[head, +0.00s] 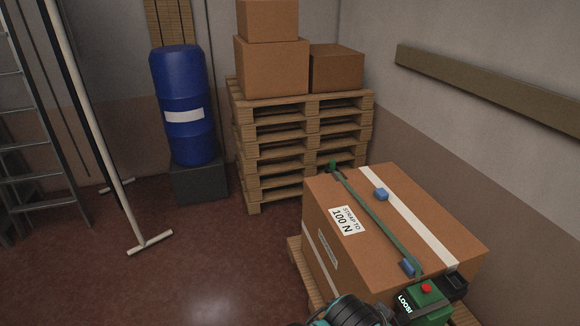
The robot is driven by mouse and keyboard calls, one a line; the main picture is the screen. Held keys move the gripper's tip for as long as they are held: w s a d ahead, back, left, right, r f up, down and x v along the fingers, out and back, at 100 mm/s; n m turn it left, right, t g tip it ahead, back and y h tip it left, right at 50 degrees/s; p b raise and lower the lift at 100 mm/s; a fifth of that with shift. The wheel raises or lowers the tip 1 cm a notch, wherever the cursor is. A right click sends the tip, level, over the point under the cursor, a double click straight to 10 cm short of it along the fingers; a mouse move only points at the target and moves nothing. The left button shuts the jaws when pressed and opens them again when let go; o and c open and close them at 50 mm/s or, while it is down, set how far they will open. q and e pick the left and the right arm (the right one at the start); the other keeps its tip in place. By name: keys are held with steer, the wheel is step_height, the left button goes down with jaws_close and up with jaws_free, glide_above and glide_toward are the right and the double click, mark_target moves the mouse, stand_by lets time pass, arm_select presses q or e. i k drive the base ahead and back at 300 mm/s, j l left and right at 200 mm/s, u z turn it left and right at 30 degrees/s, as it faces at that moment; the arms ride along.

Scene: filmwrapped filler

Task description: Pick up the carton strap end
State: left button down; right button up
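A large brown carton (330,258) sits at the right, labelled "STRAP TO 100 N". A green strap (372,212) runs over its top from the far left edge to the near right edge. A small dark green piece (333,166) sits at the strap's far end; I cannot tell if it is the loose end. A green device (424,296) with a red button and a "LOOSE" sign stands at the near edge. A dark rounded part of mine shows at the bottom edge, left of that device, likely my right gripper's body. My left gripper is not in view.
The carton rests on a wooden pallet (294,247). Blue pieces (381,194) and a white band (411,218) lie on its top. Behind stand stacked pallets (252,152) with boxes and a blue drum (183,140). A white stand (122,205) and a ladder (22,125) are left. Middle floor is clear.

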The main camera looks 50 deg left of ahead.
mark_target(332, 162)
steer(key=u, duration=1.5)
steer(key=z, duration=0.3)
steer(key=i+j+z, duration=0.25)
steer(key=z, duration=0.2)
steer(key=i+j+z, duration=0.15)
steer(key=j+z, duration=0.35)
steer(key=i+j+z, duration=0.1)
steer(key=j, duration=0.4)
steer(key=i+j+z, duration=0.1)
steer(key=j, duration=0.45)
steer(key=i+j+z, duration=0.1)
steer(key=j, duration=0.45)
steer(key=i+j+z, duration=0.1)
steer(key=j, duration=0.45)
steer(key=i+j+z, duration=0.1)
steer(key=j, duration=0.8)
steer(key=i+j, duration=0.15)
steer(key=j, duration=0.55)
steer(key=i, duration=0.1)
